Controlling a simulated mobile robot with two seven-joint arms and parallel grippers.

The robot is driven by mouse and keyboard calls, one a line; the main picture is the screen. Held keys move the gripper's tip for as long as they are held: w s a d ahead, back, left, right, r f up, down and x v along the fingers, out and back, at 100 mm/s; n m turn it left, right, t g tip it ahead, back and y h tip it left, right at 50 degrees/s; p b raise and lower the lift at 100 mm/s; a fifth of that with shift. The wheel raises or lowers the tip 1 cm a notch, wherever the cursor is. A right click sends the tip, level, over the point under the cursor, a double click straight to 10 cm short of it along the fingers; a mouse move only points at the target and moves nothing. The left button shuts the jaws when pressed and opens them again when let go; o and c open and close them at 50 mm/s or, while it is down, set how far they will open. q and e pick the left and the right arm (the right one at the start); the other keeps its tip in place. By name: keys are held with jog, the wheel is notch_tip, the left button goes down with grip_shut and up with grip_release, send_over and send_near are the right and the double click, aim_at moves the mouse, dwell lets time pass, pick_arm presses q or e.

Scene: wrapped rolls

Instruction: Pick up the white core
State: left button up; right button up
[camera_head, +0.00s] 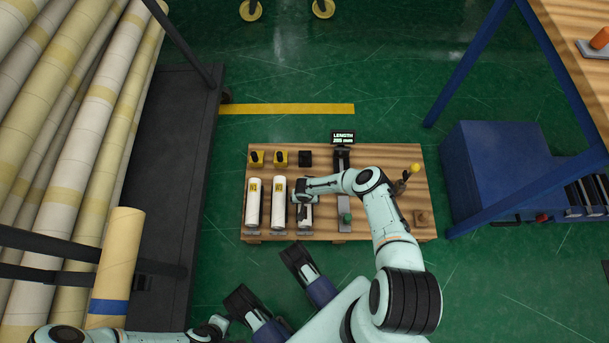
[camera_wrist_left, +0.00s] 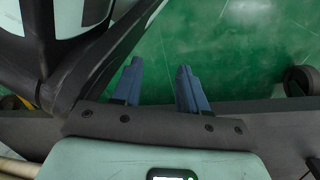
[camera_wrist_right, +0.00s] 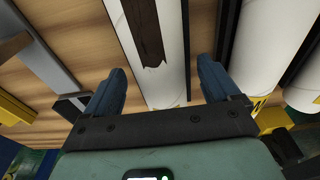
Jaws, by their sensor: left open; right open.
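A white core (camera_wrist_right: 175,45) with a dark brown torn strip along it lies between the fingers of my right gripper (camera_wrist_right: 161,72) in the right wrist view. The fingers are open on either side of it; I cannot tell whether they touch it. In the head view, my right gripper (camera_head: 304,207) is over the third place in the row and hides most of what lies there. Two white rolls with yellow labels, one at the left (camera_head: 253,208) and one in the middle (camera_head: 279,208), lie beside it. My left gripper (camera_wrist_left: 160,72) is open and empty above the green floor.
The wooden table (camera_head: 390,160) also carries yellow blocks (camera_head: 257,159), a black block (camera_head: 305,158), a length gauge with a display (camera_head: 343,136) and a yellow-knobbed tool (camera_head: 413,169). A rack of long rolls (camera_head: 85,110) stands left; a blue cabinet (camera_head: 490,170) stands right.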

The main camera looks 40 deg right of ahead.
jog(key=c, duration=1.2)
jog(key=shift+r, duration=0.1)
notch_tip(320, 180, up, 6)
jog(key=p, duration=0.3)
jog(key=shift+r, duration=0.1)
pick_arm(q)
jog(key=w+d+r+t+p, duration=0.1)
jog(key=w+r+t, duration=0.2)
jog(key=w+r, duration=0.35)
pick_arm(e)
notch_tip(320, 180, up, 2)
jog(key=shift+w+r, duration=0.1)
jog(key=shift+r, duration=0.1)
pick_arm(q)
jog(key=s+d+r+m+g+h+p, duration=0.1)
jog(key=s+d+r+g+p, duration=0.1)
jog(key=s+d+r+p, duration=0.2)
jog(key=s+r, duration=0.1)
jog(key=s, duration=0.1)
jog(key=shift+s+g, duration=0.3)
jog(key=shift+s, duration=0.05)
pick_arm(e)
notch_tip(320, 180, up, 11)
jog(key=shift+r, duration=0.15)
